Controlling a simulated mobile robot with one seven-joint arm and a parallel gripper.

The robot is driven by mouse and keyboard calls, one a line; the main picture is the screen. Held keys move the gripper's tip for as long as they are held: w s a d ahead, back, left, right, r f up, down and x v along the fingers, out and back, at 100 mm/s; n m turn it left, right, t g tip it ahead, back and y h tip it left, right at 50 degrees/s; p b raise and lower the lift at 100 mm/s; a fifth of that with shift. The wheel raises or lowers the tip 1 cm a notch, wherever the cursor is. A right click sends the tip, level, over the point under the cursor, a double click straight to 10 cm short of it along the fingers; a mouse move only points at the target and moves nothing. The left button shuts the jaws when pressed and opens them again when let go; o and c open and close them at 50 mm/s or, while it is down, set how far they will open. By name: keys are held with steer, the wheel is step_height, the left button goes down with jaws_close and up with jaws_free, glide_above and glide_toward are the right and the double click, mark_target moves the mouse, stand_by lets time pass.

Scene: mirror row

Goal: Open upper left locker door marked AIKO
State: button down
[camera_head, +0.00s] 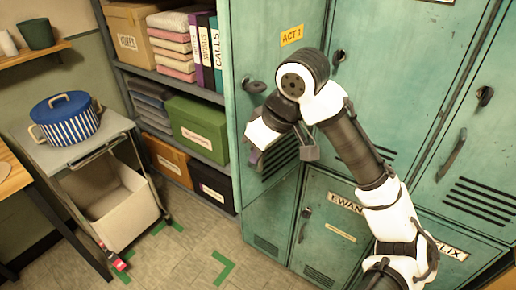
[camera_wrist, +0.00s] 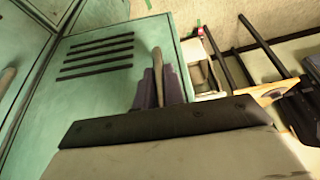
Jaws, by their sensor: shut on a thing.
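The upper left locker door (camera_head: 236,120) is green, with a yellow ACT 1 sticker, a dark lock knob and slanted vents. Its face stands at an angle to the neighbouring doors, so it looks swung partly outward. No AIKO nameplate is readable; my arm covers part of this door. My gripper (camera_head: 284,155) is low on its face, near the vents. In the wrist view, the purple fingers of my gripper (camera_wrist: 160,86) are shut around the upright door handle (camera_wrist: 158,68). The door's vents (camera_wrist: 97,57) show to the left of the handle.
More green lockers stand to the right, including the lower EWAN door (camera_head: 326,232). Left are a shelf with a green box (camera_head: 197,128) and a cart (camera_head: 85,148) carrying a striped blue pot (camera_head: 66,118). Open floor with green tape marks (camera_head: 224,268) lies in front.

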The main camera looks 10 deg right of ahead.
steer(key=c, duration=1.5)
jaws_free()
steer(key=b+v, duration=0.1)
steer(key=v, duration=1.3)
steer(key=shift+f, duration=0.15)
